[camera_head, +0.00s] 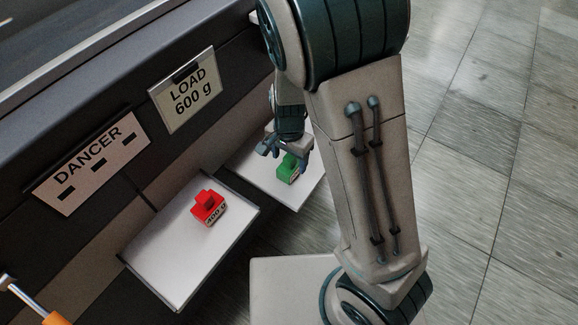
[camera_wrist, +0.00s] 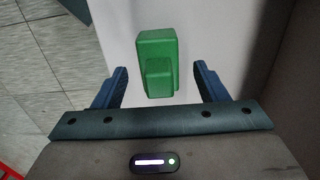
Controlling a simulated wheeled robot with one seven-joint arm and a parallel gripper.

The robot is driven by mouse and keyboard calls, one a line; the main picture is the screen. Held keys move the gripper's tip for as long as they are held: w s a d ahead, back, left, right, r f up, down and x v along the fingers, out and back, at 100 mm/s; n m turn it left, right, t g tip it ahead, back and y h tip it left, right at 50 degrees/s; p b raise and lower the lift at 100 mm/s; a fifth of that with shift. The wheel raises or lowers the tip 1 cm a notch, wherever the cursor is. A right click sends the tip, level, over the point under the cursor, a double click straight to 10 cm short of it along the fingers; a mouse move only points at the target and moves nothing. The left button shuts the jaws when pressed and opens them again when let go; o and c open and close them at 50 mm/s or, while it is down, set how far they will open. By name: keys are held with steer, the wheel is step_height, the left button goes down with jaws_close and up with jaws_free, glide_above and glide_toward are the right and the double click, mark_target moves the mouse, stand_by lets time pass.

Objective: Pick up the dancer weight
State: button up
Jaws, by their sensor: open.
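A green weight (camera_head: 288,169) with a smaller top block stands on the farther white shelf (camera_head: 262,183). In the wrist view the green weight (camera_wrist: 158,62) lies ahead of and between my two fingers. My gripper (camera_head: 284,150) is open and empty, just above the green weight; it also shows in the wrist view (camera_wrist: 160,88). A red weight (camera_head: 208,207) marked "400 g" stands on the nearer white shelf (camera_head: 160,258). The green weight's label is too small to read.
A "DANCER" sign (camera_head: 92,163) with slots and a "LOAD 600 g" sign (camera_head: 186,90) are on the dark machine front. An orange-handled tool (camera_head: 55,318) shows at lower left. Tiled floor (camera_head: 500,180) lies open at right.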

mark_target(290, 164)
step_height(290, 164, down, 3)
steer(key=shift+f, duration=0.2)
steer(key=shift+w, duration=0.1)
steer(key=c, duration=1.3)
steer(key=shift+r, duration=0.1)
steer(key=shift+c, duration=0.2)
